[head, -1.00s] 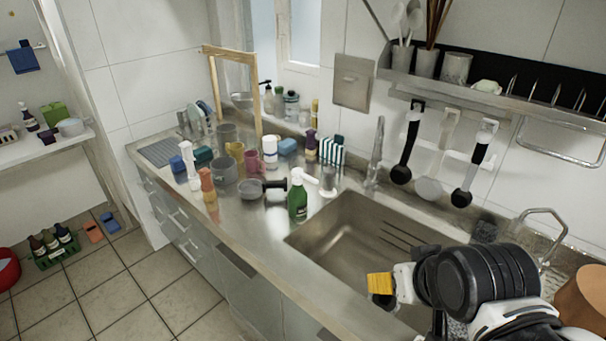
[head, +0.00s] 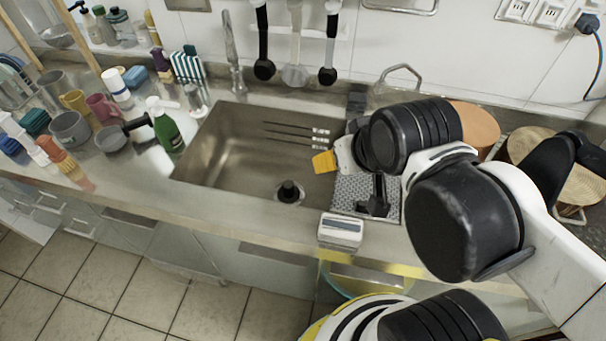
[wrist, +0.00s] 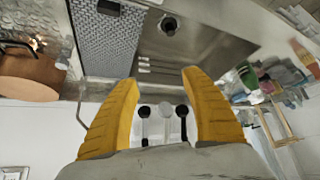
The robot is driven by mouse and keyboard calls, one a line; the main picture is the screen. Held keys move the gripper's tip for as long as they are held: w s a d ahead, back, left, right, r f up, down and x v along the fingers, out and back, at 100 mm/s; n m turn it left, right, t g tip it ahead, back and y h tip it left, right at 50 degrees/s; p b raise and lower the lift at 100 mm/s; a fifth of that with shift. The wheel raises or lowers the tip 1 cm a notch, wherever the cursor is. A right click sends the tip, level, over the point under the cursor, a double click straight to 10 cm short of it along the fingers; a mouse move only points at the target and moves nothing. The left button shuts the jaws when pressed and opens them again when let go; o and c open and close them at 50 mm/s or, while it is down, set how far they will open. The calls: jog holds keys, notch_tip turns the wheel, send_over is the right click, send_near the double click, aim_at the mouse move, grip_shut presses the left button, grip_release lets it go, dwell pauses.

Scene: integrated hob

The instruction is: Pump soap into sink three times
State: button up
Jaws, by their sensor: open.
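A green pump bottle (head: 164,128) with a white pump head stands upright on the counter, just left of the sink. The metal sink (head: 217,156) is empty apart from a dark drain piece (head: 288,191) at its front right. My gripper (head: 325,161) is above the right end of the sink, far to the right of the bottle. In the wrist view, its two yellow fingers (wrist: 160,95) are apart with nothing between them. The faucet (head: 232,55) rises behind the sink's left side.
Mugs, including a pink one (head: 103,108), a dark-handled pan (head: 111,139) and brushes crowd the counter left of the bottle. A striped cloth (head: 187,67) stands behind. A white box (head: 340,231) sits at the front edge. Ladles (head: 294,73) hang behind the sink.

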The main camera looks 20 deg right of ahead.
dwell(0.3)
grip_shut()
dwell(1.2)
